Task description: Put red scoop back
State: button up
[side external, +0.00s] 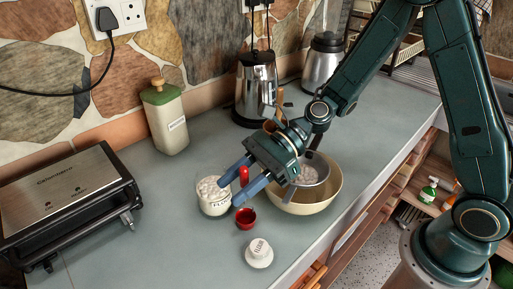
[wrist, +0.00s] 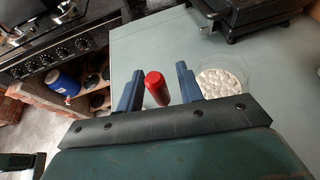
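The red scoop (side external: 245,219) is on the grey counter, its cup low and its handle rising; a blue finger hides part of it in the side view. My gripper (side external: 230,191) is open around the scoop's handle. In the wrist view, the red scoop (wrist: 156,88) is between the blue fingers of my gripper (wrist: 158,85), with a gap on each side. The white flour jar (side external: 213,198), filled with white contents, stands just left of the gripper. It also shows in the wrist view (wrist: 222,82), right of the right finger. Its white lid (side external: 259,252) lies nearer the front.
A cream bowl (side external: 325,198) with a sieve (side external: 314,170) stands to the right, close under my arm. A black-and-steel grill (side external: 75,195) is at left, a green canister (side external: 165,120) behind. A steel appliance (side external: 256,88) stands by the wall. The counter's front left is clear.

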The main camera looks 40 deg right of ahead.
jog(key=shift+v, duration=5.85)
jog(key=shift+s, duration=0.1)
jog(key=n+h, duration=0.1)
jog(key=s+n+h, duration=0.1)
jog(key=n, duration=0.1)
jog(key=shift+s+f, duration=0.1)
jog(key=shift+s, duration=0.2)
jog(key=n+h, duration=0.1)
jog(key=s+d+n+h, duration=0.1)
jog(key=n, duration=0.1)
jog(key=s+n, duration=0.1)
jog(key=shift+s+d+n+h, duration=0.1)
jog(key=shift+d+n+h, duration=0.15)
jog(key=shift+n+h, duration=0.15)
jog(key=s+d+r+n+t+h, duration=0.3)
jog(key=s+d+r+n+h, duration=0.3)
jog(key=s+d+n, duration=0.5)
jog(key=shift+d+r+n+t+h, duration=0.3)
jog(key=shift+r+n+h, duration=0.15)
jog(key=shift+h, duration=0.75)
